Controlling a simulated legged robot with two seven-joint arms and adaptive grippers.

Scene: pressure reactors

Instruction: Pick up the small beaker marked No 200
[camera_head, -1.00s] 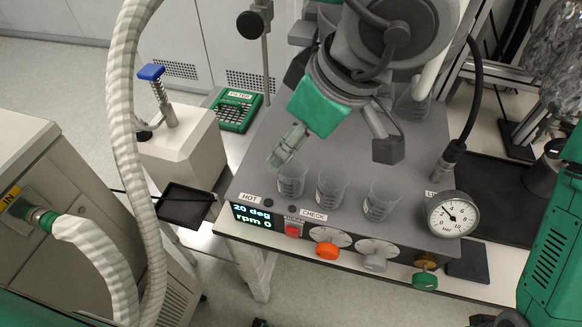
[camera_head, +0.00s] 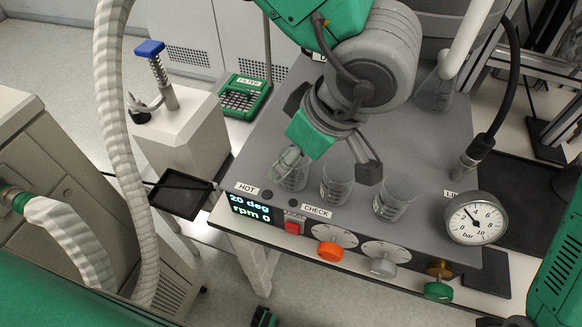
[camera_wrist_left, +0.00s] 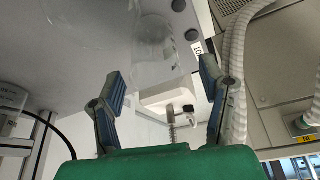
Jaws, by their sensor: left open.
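Three small clear beakers stand in a row on the grey reactor top: a left one (camera_head: 296,181), a middle one (camera_head: 336,187) and a right one (camera_head: 393,201). Their printed marks are too small to read, so I cannot tell which is No 200. My left gripper (camera_head: 281,171) is at the left beaker and partly covers it in the head view. In the left wrist view the left gripper (camera_wrist_left: 163,82) is open, with a clear beaker (camera_wrist_left: 155,52) ahead between its fingertips. Contact with it cannot be told. My right gripper is not in view.
A pressure gauge (camera_head: 475,218) stands at the right of the reactor top (camera_head: 432,150). Knobs and a display (camera_head: 249,208) line its front. A larger glass vessel (camera_head: 436,92) stands behind. A black tray (camera_head: 180,193) and a blue-topped device (camera_head: 150,48) are at the left.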

